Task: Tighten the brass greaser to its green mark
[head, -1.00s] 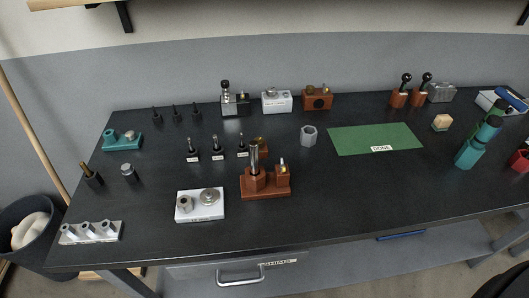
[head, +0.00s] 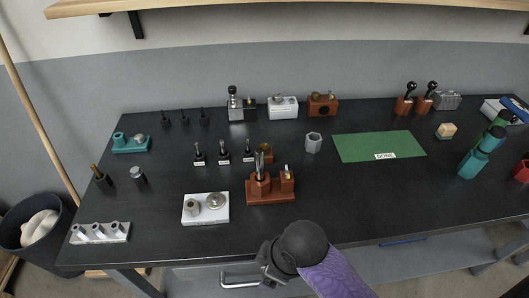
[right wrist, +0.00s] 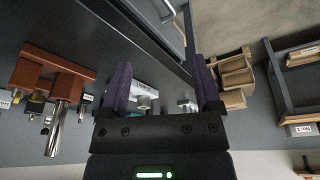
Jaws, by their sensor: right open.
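A reddish-brown stand (head: 270,197) sits near the front middle of the bench, with an upright metal cylinder (head: 259,163) on its left part. A small brass-coloured piece, which looks like the greaser (head: 287,171), tops its right post. I cannot make out a green mark on it. The stand also shows at the left of the right wrist view (right wrist: 52,68), with the shiny cylinder (right wrist: 57,130) and brass pieces (right wrist: 36,103). My right gripper (head: 268,262) is open and empty, in front of the bench edge, apart from the stand. My left gripper is not in view.
A white block with metal parts (head: 205,216) stands left of the stand. Small black-based tools (head: 224,157) and a grey hexagonal piece (head: 313,143) stand behind. A green mat (head: 380,146) lies to the right. The bench front between stand and mat is clear.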

